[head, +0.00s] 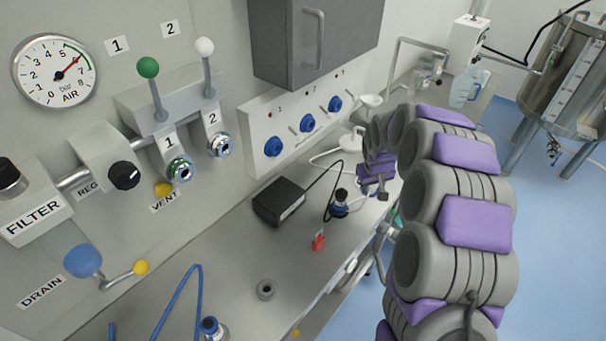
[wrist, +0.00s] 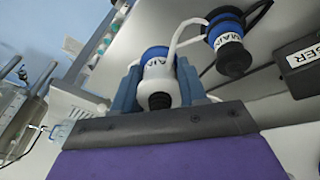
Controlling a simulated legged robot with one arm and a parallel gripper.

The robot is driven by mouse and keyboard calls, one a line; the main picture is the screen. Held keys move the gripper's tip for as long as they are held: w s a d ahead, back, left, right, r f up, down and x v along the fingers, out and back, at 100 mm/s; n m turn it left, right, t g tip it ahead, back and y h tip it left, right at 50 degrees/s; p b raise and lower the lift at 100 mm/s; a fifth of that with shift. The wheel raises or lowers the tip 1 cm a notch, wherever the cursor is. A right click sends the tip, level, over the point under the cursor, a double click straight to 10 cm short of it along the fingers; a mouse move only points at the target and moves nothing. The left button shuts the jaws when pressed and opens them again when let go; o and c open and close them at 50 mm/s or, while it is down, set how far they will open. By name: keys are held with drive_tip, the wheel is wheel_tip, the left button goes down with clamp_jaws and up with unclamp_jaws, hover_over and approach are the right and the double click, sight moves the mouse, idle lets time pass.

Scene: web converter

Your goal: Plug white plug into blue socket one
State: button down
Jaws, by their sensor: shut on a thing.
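The white plug (wrist: 158,72), with a blue ring and a black end, sits between the fingers of my gripper (wrist: 160,82) in the wrist view. My gripper is shut on it. In the head view my gripper (head: 376,181) is over the right part of the bench, and the plug in it cannot be made out. Three blue sockets are on the wall panel, left of my gripper and apart from it. The leftmost blue socket (head: 272,146) seems to be the one labelled 1. I cannot tell whether the plug touches the bench.
A blue-and-black plug (head: 340,201) stands on the bench close to my gripper; it shows right of the white plug in the wrist view (wrist: 230,45). A black box (head: 279,201), a red item (head: 318,240) and a grey ring (head: 265,289) are on the bench. A grey cabinet (head: 315,40) hangs above the sockets.

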drive_tip(key=w+d+n+t+y, duration=0.1)
drive_tip(key=w+n+t+y, duration=0.1)
drive_tip(key=w+n+t, duration=0.3)
drive_tip(key=w+a+r+n+t+y+b, duration=0.2)
drive_tip(key=a+n+t+y, duration=0.25)
drive_tip(key=a, duration=0.75)
drive_tip(key=s+a+r+n+g+y, duration=0.2)
drive_tip(key=s+a+r+n+y, duration=0.2)
drive_tip(key=s+a+y, duration=0.35)
drive_tip(key=shift+y, duration=0.8)
drive_tip(key=shift+w+a+r+p, duration=0.15)
drive_tip(key=shift+w+a, duration=0.6)
drive_tip(key=shift+w, duration=0.2)
drive_tip(key=shift+w+a+r+p, duration=0.1)
drive_tip(key=shift+w+a+p, duration=0.05)
drive_tip(key=shift+w+a, duration=0.7)
